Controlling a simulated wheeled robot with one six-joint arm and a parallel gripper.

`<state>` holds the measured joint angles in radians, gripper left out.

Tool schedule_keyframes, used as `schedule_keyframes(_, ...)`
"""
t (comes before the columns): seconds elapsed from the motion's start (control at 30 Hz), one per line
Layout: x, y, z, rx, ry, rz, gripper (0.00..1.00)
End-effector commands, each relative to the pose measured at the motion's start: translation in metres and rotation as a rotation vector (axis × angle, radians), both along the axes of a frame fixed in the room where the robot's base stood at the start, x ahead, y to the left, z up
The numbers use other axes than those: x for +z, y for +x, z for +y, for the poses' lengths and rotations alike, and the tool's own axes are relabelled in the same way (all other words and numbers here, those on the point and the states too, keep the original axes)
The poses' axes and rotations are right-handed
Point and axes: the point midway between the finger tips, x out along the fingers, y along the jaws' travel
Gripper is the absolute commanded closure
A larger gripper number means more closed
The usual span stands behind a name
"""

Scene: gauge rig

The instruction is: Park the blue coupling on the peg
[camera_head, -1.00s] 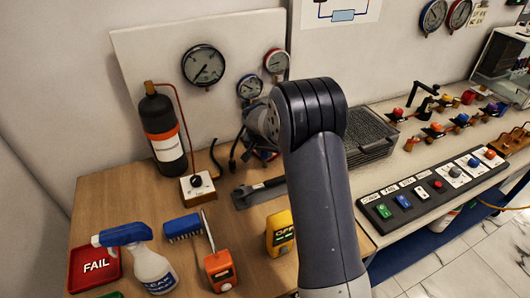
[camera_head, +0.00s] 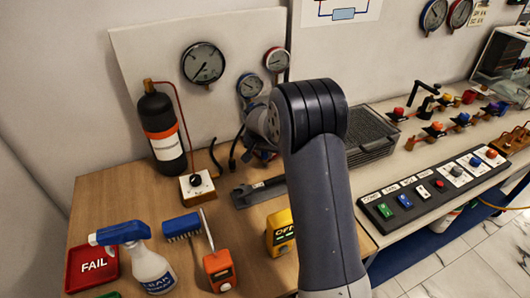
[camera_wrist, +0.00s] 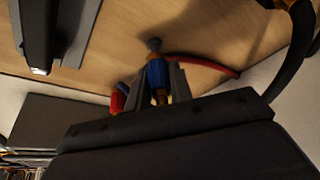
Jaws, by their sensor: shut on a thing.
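In the wrist view the blue coupling (camera_wrist: 157,73) has brass-coloured ends and sits between the grey fingers of my gripper (camera_wrist: 160,84). My gripper is shut on it. A small grey round piece (camera_wrist: 153,44) shows right at the coupling's far end; I cannot tell whether it is the peg or part of the coupling. In the head view my arm hides most of the gripper and the coupling, above the wooden bench near the back panel. I cannot make out the peg for certain in either view.
A grey bar-like fixture (camera_head: 258,191) lies on the bench below the gripper. A black hose (camera_wrist: 297,45) and a red hose (camera_wrist: 205,62) run close by in the wrist view. A gas cylinder (camera_head: 161,133), a black-knobbed box (camera_head: 197,186) and a yellow device (camera_head: 280,233) stand around.

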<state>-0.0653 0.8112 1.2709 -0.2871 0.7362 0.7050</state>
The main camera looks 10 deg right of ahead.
Motion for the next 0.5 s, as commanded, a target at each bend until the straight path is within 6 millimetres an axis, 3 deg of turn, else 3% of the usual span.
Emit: schedule_keyframes(0.5, -0.017, 0.000, 0.000, 0.000, 0.000, 0.000, 1.00)
